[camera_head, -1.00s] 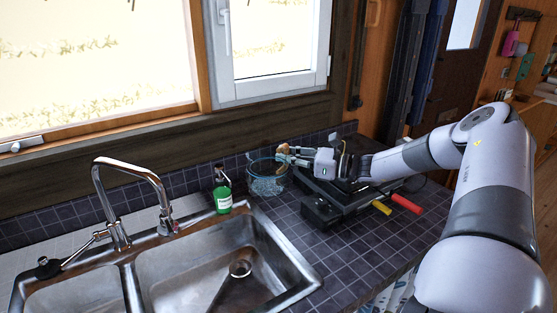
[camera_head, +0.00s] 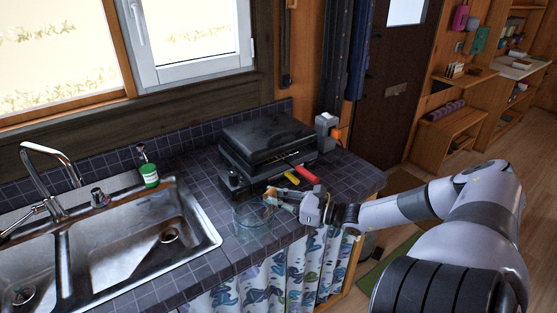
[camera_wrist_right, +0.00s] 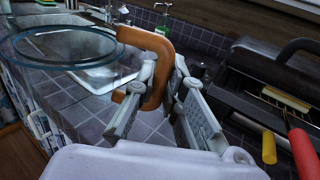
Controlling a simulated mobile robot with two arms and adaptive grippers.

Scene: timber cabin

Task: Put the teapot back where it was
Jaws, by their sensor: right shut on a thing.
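The teapot (camera_head: 252,219) is a clear glass vessel with a bluish rim and a brown-orange handle. In the head view it is near the counter's front edge, left of my right gripper (camera_head: 281,198). In the right wrist view, the glass rim (camera_wrist_right: 62,64) is at the upper left and the handle (camera_wrist_right: 158,52) is between my fingers. My right gripper is shut on that handle. The glass is so clear that I cannot tell whether its base touches the counter. My left gripper is not in view.
A steel double sink (camera_head: 140,245) with a tap is at the left, with a green soap bottle (camera_head: 149,175) behind it. A black grill or stove (camera_head: 265,140) stands behind the teapot. Red-handled (camera_head: 308,173) and yellow-handled (camera_head: 292,178) tools lie by it. A patterned curtain (camera_head: 270,285) hangs below the counter.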

